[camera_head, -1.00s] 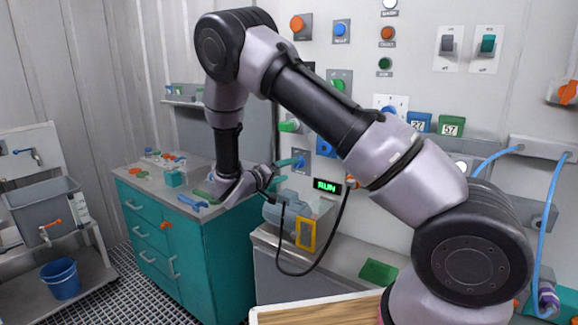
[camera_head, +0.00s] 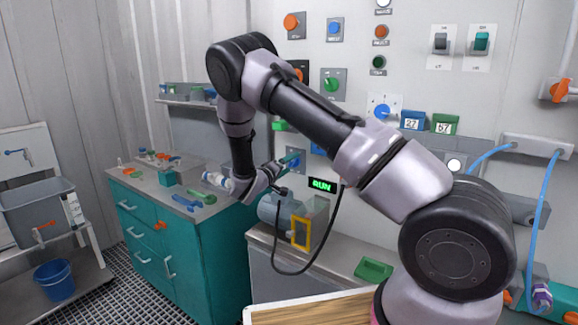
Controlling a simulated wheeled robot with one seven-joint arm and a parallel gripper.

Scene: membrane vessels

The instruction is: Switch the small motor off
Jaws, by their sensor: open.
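The small motor (camera_head: 278,207) is a grey-blue body on the bench, with a yellow-framed guard (camera_head: 301,232) at its right. A black display (camera_head: 321,186) above it reads RUN in green. My gripper (camera_head: 286,163) is above and slightly left of the motor, its teal fingers pointing right towards the wall. It is open and holds nothing visible. A blue knob on a grey plate (camera_head: 298,157) lies just beyond the fingertips; I cannot tell whether they touch. The fingers partly cover this plate.
Two rocker switches, grey (camera_head: 441,41) and teal (camera_head: 481,41), are high on the wall. Several coloured buttons and knobs surround my arm. A black cable loops down beside the motor. A teal cabinet (camera_head: 150,235) with loose items stands left; a green tray (camera_head: 373,269) lies right.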

